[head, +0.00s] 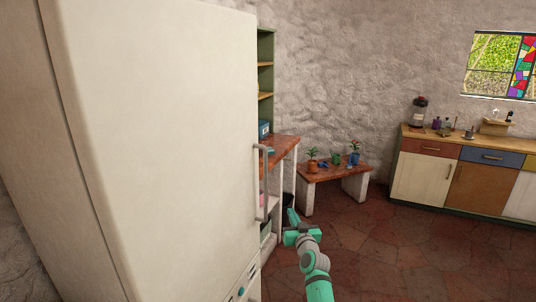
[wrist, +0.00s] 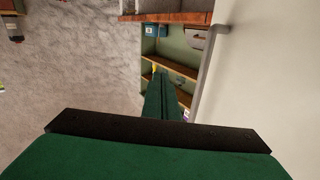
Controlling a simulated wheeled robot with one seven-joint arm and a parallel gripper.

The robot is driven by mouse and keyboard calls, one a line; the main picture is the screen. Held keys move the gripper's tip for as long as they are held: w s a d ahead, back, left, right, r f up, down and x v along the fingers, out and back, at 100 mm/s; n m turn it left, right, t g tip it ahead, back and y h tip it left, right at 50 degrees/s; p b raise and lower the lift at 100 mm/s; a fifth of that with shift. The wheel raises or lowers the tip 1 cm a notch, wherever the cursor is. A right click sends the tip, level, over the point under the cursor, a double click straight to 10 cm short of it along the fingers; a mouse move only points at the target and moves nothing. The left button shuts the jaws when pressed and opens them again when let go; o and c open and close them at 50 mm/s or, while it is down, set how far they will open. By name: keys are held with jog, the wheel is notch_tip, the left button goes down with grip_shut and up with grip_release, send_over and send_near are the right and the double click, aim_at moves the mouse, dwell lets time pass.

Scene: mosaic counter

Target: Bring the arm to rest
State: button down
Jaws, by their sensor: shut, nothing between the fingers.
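My arm (head: 317,280) reaches forward from the bottom of the head view, teal and grey. My gripper (head: 292,215) is at its end, just right of the lower end of the fridge handle in that picture. I cannot tell how far apart they are. In the wrist view the green fingers of my gripper (wrist: 160,95) lie together, with nothing seen between them. A dark bar and green gripper body fill the bottom of that view.
A tall cream fridge (head: 165,120) with a grey handle (head: 257,180) stands close on the left. Behind it are green shelves (head: 266,80) and a wooden-topped table (head: 285,145). A low bench (head: 325,174) holds potted plants. A counter (head: 470,160) stands right. The tiled floor (head: 400,255) is clear.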

jog(key=s+a+f+m, duration=0.2)
jog(key=s+a+f, duration=1)
jog(key=s+f, duration=0.3)
jog(key=s+a+f+m+h, duration=0.1)
jog(key=s+a+f, duration=0.1)
jog(key=s+f, duration=0.35)
jog(key=s+a+f, duration=0.2)
jog(key=s, duration=0.7)
jog(key=s+a+f+m+h, duration=0.1)
jog(key=s+f, duration=0.2)
jog(key=s, duration=0.4)
jog(key=s+f+g, duration=0.1)
jog(key=s, duration=1.2)
jog(key=s+d+r+n, duration=0.1)
jog(key=s+r, duration=0.3)
jog(key=s, duration=0.4)
jog(key=s+d+r+n+g, duration=0.1)
jog(key=s+r, duration=0.3)
jog(key=s, duration=0.5)
jog(key=s+d+r+n, duration=0.1)
jog(key=s+d+r, duration=0.1)
jog(key=s+r, duration=0.3)
jog(key=s, duration=0.3)
jog(key=shift+s+h, duration=0.3)
jog(key=shift+s, duration=0.05)
